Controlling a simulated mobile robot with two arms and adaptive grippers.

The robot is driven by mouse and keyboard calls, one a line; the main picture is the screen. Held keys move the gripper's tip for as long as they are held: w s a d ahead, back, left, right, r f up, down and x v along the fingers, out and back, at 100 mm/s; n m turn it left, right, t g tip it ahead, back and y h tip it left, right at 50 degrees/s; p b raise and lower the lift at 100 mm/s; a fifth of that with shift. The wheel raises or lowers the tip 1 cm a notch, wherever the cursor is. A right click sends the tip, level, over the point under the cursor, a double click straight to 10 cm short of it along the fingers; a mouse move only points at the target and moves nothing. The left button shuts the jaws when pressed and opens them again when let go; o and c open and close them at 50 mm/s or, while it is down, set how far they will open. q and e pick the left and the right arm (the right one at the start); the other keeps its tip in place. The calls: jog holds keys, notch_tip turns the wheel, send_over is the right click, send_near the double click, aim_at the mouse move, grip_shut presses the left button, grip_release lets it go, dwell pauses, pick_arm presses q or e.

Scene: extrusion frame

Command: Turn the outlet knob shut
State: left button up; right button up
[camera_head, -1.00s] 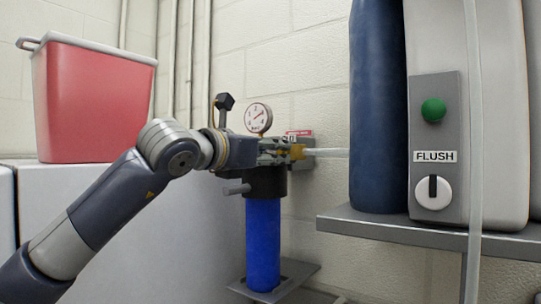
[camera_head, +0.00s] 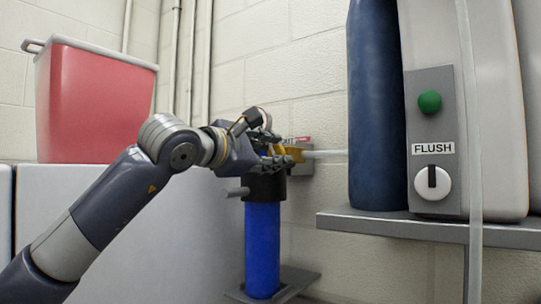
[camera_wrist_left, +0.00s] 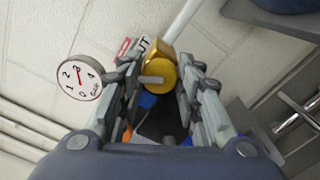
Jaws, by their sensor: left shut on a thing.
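The brass-coloured outlet knob (camera_head: 292,152) is at the top right of the blue filter canister (camera_head: 262,245), beside a clear pipe. In the left wrist view the knob (camera_wrist_left: 161,73) sits between my two fingers, with a short grey bar across its face. My left gripper (camera_head: 287,154) is shut on the knob and looks rolled over. Its fingers hide part of the knob and the black canister head in the head view. A red and white label, partly hidden, is on the wall plate behind. My right gripper is not in view.
A pressure gauge (camera_wrist_left: 79,78) is close to my left finger; my wrist mostly hides it in the head view. A grey shelf (camera_head: 400,226) at right holds a blue cylinder (camera_head: 376,110) and a FLUSH control panel (camera_head: 433,140). A red bin (camera_head: 95,105) stands at left.

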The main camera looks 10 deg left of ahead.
pick_arm(q)
jog(key=m, duration=0.4)
jog(key=shift+f+m, duration=0.15)
jog(key=shift+m, duration=0.25)
jog(key=shift+d+m, duration=0.1)
jog(key=shift+m, duration=0.4)
jog(key=shift+f, duration=0.1)
jog(key=o, duration=1)
jog(key=shift+s, duration=0.2)
jog(key=v, duration=1.1)
jog(key=shift+s+a, duration=0.2)
jog(key=shift+s, duration=0.15)
